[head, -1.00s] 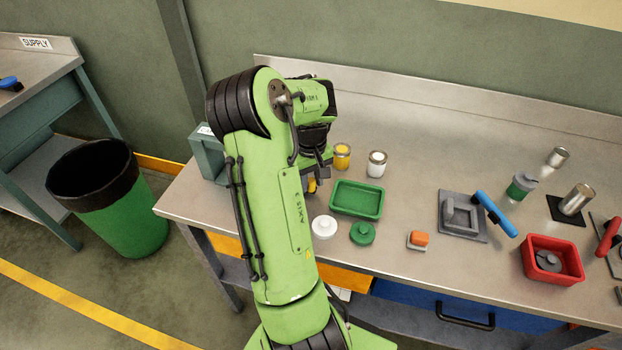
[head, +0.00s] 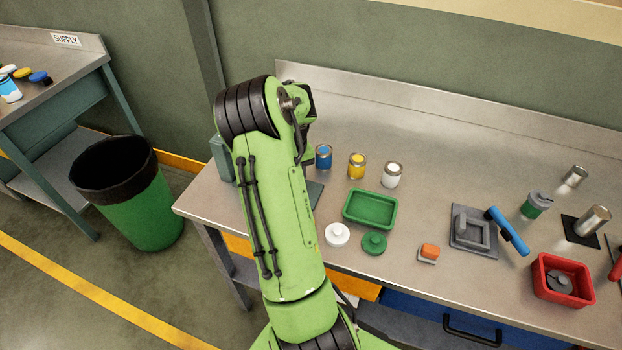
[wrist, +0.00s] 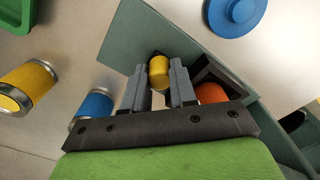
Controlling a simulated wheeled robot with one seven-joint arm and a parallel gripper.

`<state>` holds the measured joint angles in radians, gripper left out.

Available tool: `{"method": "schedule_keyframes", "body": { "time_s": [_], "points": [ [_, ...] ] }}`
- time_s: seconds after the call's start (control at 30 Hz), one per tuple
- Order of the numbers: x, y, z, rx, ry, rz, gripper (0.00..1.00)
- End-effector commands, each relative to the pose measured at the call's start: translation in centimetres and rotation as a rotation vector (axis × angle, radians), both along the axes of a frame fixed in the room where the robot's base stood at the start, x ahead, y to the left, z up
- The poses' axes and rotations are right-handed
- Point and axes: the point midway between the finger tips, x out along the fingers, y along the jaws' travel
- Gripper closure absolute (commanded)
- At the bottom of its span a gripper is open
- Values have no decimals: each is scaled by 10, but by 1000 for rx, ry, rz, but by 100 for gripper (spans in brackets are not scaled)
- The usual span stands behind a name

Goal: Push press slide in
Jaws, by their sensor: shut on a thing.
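My gripper (wrist: 158,88) shows in the wrist view, its two grey fingers closed around a small yellow knob-like cylinder (wrist: 158,72). The cylinder sits over a grey-green plate (wrist: 150,30), which seems to belong to the press; I cannot tell how far in the slide is. An orange cylinder (wrist: 210,93) stands just right of the right finger, beside a dark angled part. In the head view the grey-green press body (head: 220,158) shows at the bench's left end. My arm hides the gripper and most of the press there.
Blue (head: 323,157), yellow (head: 357,166) and white (head: 392,175) cans stand right of my arm. A green tray (head: 371,222), white lid (head: 337,235) and green lid (head: 374,244) lie in front. A blue lid (wrist: 238,12) is near the plate. A bin (head: 130,200) stands left.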

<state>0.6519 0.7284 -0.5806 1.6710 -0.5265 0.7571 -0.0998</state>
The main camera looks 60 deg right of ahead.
Motion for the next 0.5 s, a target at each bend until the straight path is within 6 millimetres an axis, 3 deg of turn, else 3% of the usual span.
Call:
{"method": "schedule_keyframes", "body": {
  "time_s": [0.3, 0.33, 0.47, 0.5],
  "points": [
    [2, 0, 0, -1, -1, -1, 100],
    [2, 0, 0, -1, -1, -1, 69],
    [2, 0, 0, -1, -1, -2, 49],
    [2, 0, 0, -1, -1, -2, 48]
  ]
}}
